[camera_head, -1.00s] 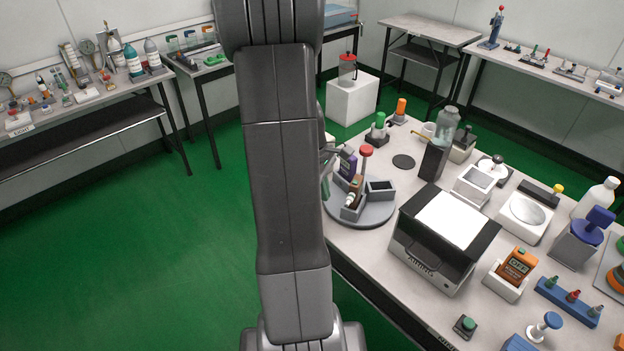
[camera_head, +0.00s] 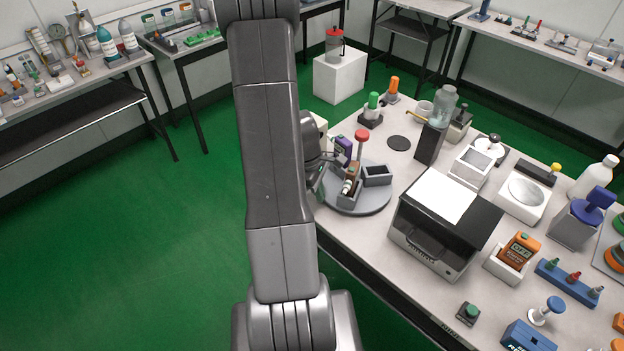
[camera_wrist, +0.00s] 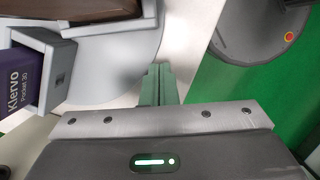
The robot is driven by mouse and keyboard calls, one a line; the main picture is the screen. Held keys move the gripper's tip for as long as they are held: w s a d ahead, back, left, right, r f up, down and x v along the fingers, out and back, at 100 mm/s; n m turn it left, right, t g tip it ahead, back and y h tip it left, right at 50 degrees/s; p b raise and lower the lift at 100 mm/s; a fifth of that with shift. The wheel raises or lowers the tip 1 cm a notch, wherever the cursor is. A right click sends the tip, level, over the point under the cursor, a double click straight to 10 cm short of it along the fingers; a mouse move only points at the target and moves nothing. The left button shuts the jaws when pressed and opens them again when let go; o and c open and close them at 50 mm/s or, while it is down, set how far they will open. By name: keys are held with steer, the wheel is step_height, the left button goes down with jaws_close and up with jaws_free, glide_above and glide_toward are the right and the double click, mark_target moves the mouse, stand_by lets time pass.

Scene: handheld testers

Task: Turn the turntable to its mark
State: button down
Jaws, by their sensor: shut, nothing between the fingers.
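The turntable (camera_head: 368,204) is a round grey disc at the near left edge of the bench, partly hidden by my arm. It carries dark-grey open bins (camera_head: 377,175), a purple box (camera_head: 343,150), small bottles and a red-topped post (camera_head: 362,135). In the wrist view, the pale disc (camera_wrist: 115,75) lies left of my gripper (camera_wrist: 158,70), with the purple "Klervo" box (camera_wrist: 22,80) in a grey bin. My gripper is shut and empty, its greenish fingers beside the disc's rim; contact cannot be told. I cannot make out the mark.
A black-and-white printer-like device (camera_head: 437,225) stands right of the turntable. A flat dark disc (camera_head: 399,143) and a green-topped stand (camera_head: 371,108) are behind it. Several other devices fill the right of the bench. Green floor (camera_head: 150,250) is open at left.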

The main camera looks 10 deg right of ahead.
mark_target(337, 208)
steer(key=shift+s+d+r, duration=0.1)
steer(key=shift+s+d, duration=0.25)
steer(key=shift+d, duration=0.3)
steer(key=shift+s+d+r, duration=0.1)
steer(key=shift+s+d, duration=0.25)
steer(key=shift+d, duration=0.25)
steer(key=shift+s+d+b, duration=0.3)
steer(key=shift+s+d, duration=0.3)
steer(key=shift+s, duration=0.15)
steer(key=shift+w, duration=0.1)
steer(key=shift+w+a, duration=0.15)
steer(key=shift+a, duration=0.4)
steer(key=a, duration=0.1)
steer(key=w+a, duration=0.1)
steer(key=a, duration=0.1)
steer(key=shift+w+r, duration=0.2)
steer(key=s+v, duration=0.1)
steer(key=v, duration=0.8)
steer(key=shift+w+r, duration=0.25)
steer(key=shift+w, duration=0.05)
